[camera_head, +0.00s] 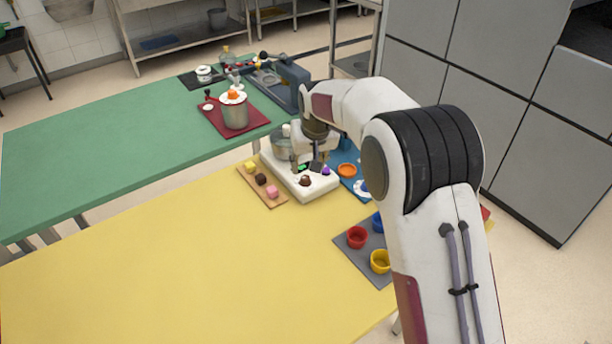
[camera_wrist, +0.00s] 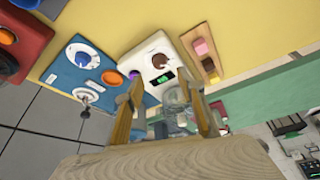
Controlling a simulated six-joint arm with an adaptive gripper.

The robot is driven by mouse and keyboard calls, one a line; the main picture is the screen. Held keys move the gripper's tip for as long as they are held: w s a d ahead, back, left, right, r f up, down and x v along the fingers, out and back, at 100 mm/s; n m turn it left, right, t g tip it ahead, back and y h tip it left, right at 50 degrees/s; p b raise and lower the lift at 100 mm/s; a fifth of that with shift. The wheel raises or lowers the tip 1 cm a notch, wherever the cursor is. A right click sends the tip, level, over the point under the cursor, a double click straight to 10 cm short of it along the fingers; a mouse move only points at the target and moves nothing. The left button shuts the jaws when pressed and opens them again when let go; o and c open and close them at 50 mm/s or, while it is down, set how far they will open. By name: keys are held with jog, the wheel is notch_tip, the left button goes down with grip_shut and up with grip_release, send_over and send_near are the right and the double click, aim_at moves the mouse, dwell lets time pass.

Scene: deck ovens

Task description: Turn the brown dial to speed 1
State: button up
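The brown dial (camera_head: 305,181) sits on the front of a white machine (camera_head: 316,189), beside a purple knob (camera_head: 326,171) and a small lit green display (camera_head: 302,167). In the wrist view the brown dial (camera_wrist: 160,61) lies ahead of my fingertips, with the display (camera_wrist: 164,77) just below it and the purple knob (camera_wrist: 134,74) to its left. My gripper (camera_head: 306,166) is over the machine's front, close to the dial. In the wrist view my gripper (camera_wrist: 162,74) has its two fingers apart with nothing held. The dial's speed marks are too small to read.
A wooden board (camera_head: 262,185) with several small blocks lies left of the machine. A blue panel (camera_wrist: 83,85) with an orange knob (camera_wrist: 111,77) stands beside it. A grey mat (camera_head: 352,254) holds red and yellow cups. The yellow table's left side (camera_head: 150,260) is clear.

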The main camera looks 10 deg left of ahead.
aim_at(305, 178)
jog(key=shift+x, duration=3.85)
jog(key=c, duration=1.1)
